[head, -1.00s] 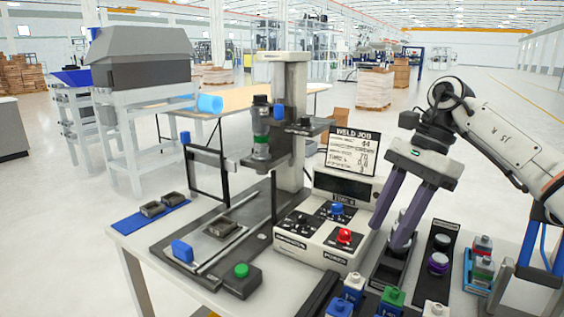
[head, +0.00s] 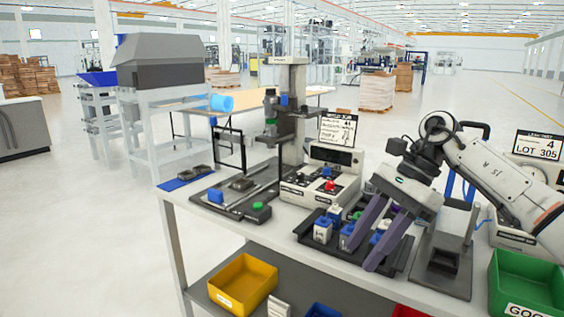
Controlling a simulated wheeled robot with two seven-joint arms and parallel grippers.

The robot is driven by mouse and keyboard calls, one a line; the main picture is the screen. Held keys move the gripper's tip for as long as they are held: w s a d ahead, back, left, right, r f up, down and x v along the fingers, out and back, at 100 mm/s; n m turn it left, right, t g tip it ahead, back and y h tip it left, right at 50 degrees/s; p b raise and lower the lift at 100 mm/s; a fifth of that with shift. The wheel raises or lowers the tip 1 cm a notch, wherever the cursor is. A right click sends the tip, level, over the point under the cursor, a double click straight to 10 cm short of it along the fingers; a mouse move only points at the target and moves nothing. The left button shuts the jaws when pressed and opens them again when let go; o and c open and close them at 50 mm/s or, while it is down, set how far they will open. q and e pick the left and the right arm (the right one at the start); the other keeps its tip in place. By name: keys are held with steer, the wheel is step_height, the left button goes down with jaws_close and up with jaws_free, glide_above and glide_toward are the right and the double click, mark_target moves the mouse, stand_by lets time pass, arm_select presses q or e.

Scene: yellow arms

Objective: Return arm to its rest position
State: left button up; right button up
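My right arm (head: 500,177) comes in from the right in pale casing, bent at a raised elbow. Its gripper (head: 361,256) points down over the black tray (head: 400,262) on the workbench. The two long purple fingers stand apart, and I see nothing held between them. They hide part of the tray and of the small blue- and white-capped pieces (head: 323,229) in it. My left gripper and arm are not in view.
A white control box (head: 315,190) and a press (head: 290,105) stand behind the tray. A dark fixture (head: 442,262) stands right of the gripper, and a green bin (head: 525,285) at the right front. A yellow bin (head: 242,283) sits on the lower shelf.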

steer(key=s+a+f+m+t+y, duration=0.1)
steer(key=s+a+f+m+y, duration=0.2)
steer(key=a+m+y, duration=0.5)
steer(key=s+a+f+m+y, duration=0.1)
steer(key=s+a+f+y, duration=0.2)
steer(key=a, duration=0.9)
steer(key=d+f+m+t+h, duration=0.4)
steer(key=d+f+m+t, duration=0.3)
steer(key=m, duration=1)
steer(key=d+f+m+t+h, duration=0.4)
steer(key=f+m+t, duration=0.55)
steer(key=m, duration=0.65)
steer(key=s+d+f+m+g+h, duration=0.3)
steer(key=s+d+f+m, duration=0.2)
steer(key=s+f, duration=0.4)
steer(key=s+d+f+m+g+h, duration=0.3)
steer(key=s+f+m, duration=0.5)
steer(key=s, duration=0.5)
steer(key=shift+d+f+g+h, duration=0.3)
steer(key=shift+d+f+g, duration=0.35)
steer(key=shift+d, duration=0.5)
